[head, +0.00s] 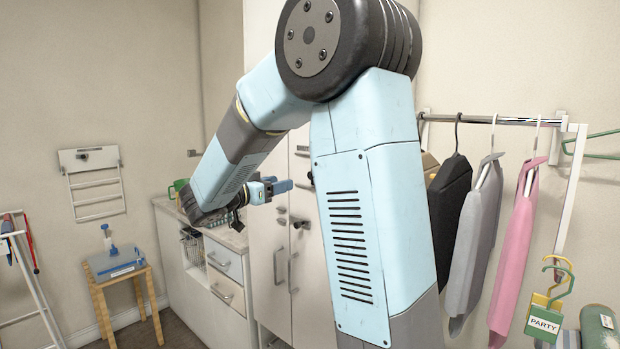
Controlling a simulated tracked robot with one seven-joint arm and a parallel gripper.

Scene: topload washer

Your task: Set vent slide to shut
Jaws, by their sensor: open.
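I cannot pick out a vent slide for certain. A small grey fitting (193,153) sits on the wall above the counter, and another small fitting (303,150) sits high on the tall cabinet; both are too small to identify. My gripper (274,189) is open, with blue fingers pointing right in front of the tall pale cabinet (266,235). It appears empty. I cannot tell its distance from the cabinet front. My own arm crosses the middle of the head view and hides much of the cabinet.
A low drawer cabinet (224,290) with a worktop stands left of the tall cabinet. A wooden stool (128,278) bears a blue item (115,262). A rack (95,190) hangs on the left wall. Garments (515,250) hang from a rail (495,120) at right.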

